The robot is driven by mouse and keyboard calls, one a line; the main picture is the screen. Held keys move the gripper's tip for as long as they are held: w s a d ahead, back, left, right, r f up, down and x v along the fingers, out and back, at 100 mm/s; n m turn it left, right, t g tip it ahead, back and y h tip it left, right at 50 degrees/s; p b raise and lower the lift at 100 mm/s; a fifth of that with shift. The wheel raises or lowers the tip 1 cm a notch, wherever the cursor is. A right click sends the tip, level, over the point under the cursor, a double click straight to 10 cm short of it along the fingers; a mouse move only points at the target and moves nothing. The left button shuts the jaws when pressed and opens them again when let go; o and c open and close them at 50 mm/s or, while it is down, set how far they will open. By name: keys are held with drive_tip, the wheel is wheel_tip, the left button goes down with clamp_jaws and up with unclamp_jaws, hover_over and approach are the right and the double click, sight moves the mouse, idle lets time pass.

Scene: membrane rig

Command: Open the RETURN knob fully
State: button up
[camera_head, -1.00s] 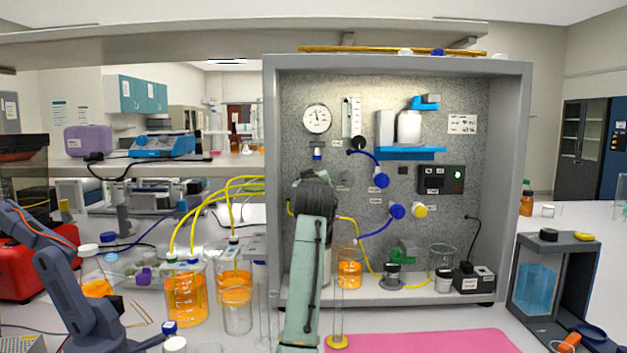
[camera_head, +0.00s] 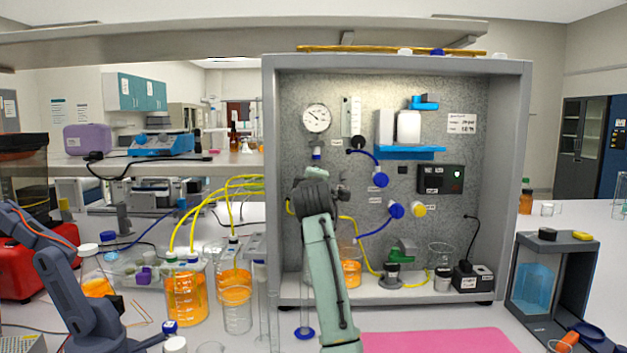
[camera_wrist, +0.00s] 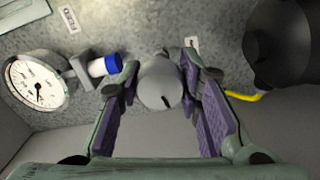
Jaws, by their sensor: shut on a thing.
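In the wrist view, a round grey knob (camera_wrist: 160,88) with a dark mark on its face sits between the two purple-padded fingers of my gripper (camera_wrist: 160,72). The fingers close on its sides near the panel. A small label (camera_wrist: 191,43) lies beyond it, too small to read, so I cannot confirm the word RETURN. In the head view my green arm and dark wrist stand in front of the left part of the panel (camera_head: 290,100) and hide the fingertips and the knob.
A pressure gauge (camera_wrist: 38,82) and a blue-capped fitting (camera_wrist: 104,66) lie left of my gripper. A dark round body (camera_wrist: 278,42) and a yellow tube (camera_wrist: 243,96) are at the right. Beakers and a pump stand on the rig floor. A pink mat (camera_head: 440,341) lies in front.

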drive_tip(key=n, duration=1.1)
drive_tip(key=shift+f+n, duration=0.1)
drive_tip(key=shift+n, duration=0.3)
drive_tip(key=shift+a+n, duration=0.1)
drive_tip(key=shift+n, duration=1.7)
drive_tip(key=o, duration=1.2)
